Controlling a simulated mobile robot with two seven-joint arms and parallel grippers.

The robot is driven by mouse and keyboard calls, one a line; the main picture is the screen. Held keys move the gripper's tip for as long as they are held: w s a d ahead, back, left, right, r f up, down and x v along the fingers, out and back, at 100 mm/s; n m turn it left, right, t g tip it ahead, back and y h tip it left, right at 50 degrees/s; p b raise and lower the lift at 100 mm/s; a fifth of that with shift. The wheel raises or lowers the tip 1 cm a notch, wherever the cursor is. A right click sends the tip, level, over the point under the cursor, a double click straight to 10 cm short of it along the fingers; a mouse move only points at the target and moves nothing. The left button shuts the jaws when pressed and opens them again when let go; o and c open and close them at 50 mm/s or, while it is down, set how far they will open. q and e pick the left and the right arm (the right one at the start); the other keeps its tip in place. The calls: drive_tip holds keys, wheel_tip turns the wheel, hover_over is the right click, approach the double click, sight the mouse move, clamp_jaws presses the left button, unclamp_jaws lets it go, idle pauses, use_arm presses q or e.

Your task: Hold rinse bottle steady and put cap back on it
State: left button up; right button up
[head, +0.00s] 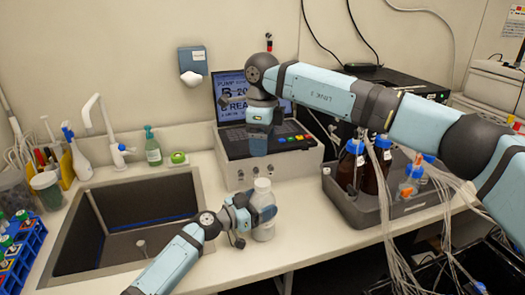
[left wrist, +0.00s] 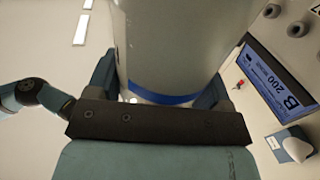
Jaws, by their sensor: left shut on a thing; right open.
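The rinse bottle (head: 263,222) is white and stands upright on the counter in front of the control box. My left gripper (head: 262,212) is shut around its body from the left. In the left wrist view the pale bottle (left wrist: 170,45) sits between the two fingers of my left gripper (left wrist: 165,88), with a blue band at its lower visible edge. My right gripper (head: 259,148) is open, points down, and hangs above and behind the bottle, apart from it. I cannot make out a separate cap in either view, nor anything between the right fingers.
The control box (head: 285,165) with a laptop-like screen stands behind the bottle. A sink (head: 115,225) lies to the left. A grey tray (head: 350,205) with brown bottles and tubing is to the right. A blue tube rack (head: 25,250) is at the far left.

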use_arm(q)
drive_tip(key=o, duration=1.7)
use_arm(e)
wheel_tip(320, 180, down, 3)
drive_tip(key=b, duration=0.3)
use_arm(q)
drive_tip(key=v, duration=1.4)
drive_tip(key=shift+w, duration=0.1)
